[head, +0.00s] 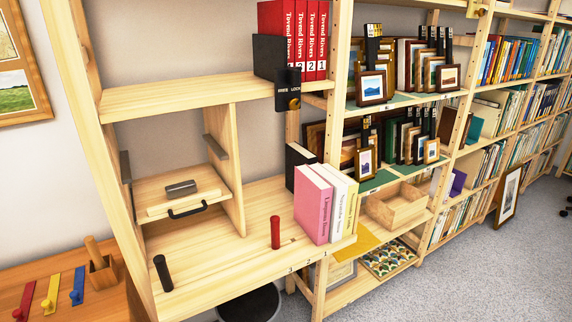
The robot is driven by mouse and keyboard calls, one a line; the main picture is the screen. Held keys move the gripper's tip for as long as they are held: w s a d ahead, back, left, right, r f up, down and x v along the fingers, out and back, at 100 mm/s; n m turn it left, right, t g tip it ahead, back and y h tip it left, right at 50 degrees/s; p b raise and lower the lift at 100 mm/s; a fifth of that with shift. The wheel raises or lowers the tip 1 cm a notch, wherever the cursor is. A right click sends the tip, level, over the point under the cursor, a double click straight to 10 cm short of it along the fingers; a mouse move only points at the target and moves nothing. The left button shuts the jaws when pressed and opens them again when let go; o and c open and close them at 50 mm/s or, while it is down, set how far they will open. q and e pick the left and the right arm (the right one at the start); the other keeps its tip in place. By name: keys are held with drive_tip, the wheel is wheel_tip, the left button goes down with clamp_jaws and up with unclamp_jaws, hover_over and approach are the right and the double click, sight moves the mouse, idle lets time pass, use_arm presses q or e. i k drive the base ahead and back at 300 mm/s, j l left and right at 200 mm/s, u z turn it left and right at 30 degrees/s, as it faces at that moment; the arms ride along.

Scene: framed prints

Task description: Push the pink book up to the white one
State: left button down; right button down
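The pink book (311,205) stands upright on the lower wooden shelf board, near its front right. The white book (338,207) stands upright just to its right, with a cream book (351,203) beyond it. The pink and white books look very close together; I cannot tell whether they touch. Neither of my grippers is in view.
A red peg (275,232) stands left of the pink book, and a black peg (162,273) stands farther left. A black bookend (297,163) is behind the books. A drawer with a dark handle (187,209) is at the left. Board between the pegs is clear.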

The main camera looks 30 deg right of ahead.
sight(313, 194)
drive_tip(key=l+u, duration=0.65)
drive_tip(key=u, duration=0.2)
drive_tip(key=k+l, duration=0.1)
drive_tip(key=l, duration=0.2)
drive_tip(key=k+l+u, duration=0.15)
drive_tip(key=l, duration=0.4)
drive_tip(key=k+u, duration=0.05)
